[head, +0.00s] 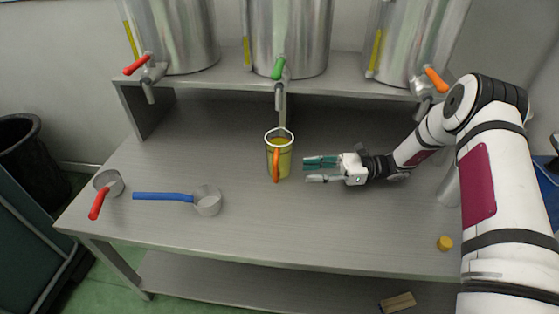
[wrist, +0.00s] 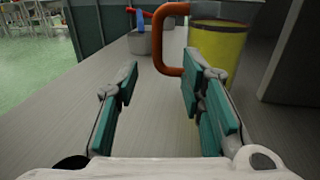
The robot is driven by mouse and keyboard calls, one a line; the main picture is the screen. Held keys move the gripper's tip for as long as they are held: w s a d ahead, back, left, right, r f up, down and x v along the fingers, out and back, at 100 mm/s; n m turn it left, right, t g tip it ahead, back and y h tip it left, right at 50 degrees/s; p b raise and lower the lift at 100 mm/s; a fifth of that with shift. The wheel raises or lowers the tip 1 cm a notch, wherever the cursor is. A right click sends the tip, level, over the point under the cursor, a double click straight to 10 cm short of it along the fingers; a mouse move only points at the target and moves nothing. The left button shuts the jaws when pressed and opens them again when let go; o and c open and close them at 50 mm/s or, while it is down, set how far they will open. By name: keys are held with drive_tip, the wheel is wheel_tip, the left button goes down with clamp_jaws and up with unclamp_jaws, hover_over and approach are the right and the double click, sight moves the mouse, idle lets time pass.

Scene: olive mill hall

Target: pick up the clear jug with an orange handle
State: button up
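The clear jug (head: 284,163) stands upright on the grey metal table, below the green-handled tap, with yellow-green contents. Its orange handle (head: 276,166) faces the front of the table. My gripper (head: 306,171) is open and empty, just right of the jug and apart from it, with its fingers pointing left. In the wrist view the jug (wrist: 221,45) is ahead at the upper right, partly behind the right finger. There the orange handle (wrist: 161,42) is ahead of the gap between my open fingers (wrist: 160,78).
A blue-handled pan (head: 208,201) and a red-handled pan (head: 108,183) lie to the left on the table (head: 260,235). Steel tanks with taps, including a green one (head: 279,68), stand on a shelf behind. A yellow cap (head: 445,243) lies front right. The table's front middle is clear.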

sight(275, 181)
drive_tip(key=a, duration=0.3)
drive_tip(key=s+a, duration=0.1)
drive_tip(key=a, duration=0.1)
drive_tip(key=shift+a, duration=0.2)
drive_tip(key=shift+s+a+b, duration=0.2)
drive_tip(key=shift+a, duration=0.65)
drive_tip(key=shift+s+a+b, duration=0.15)
drive_tip(key=shift+a, duration=0.7)
drive_tip(key=shift+s+a+b, duration=0.2)
drive_tip(key=shift+a, duration=0.65)
clamp_jaws()
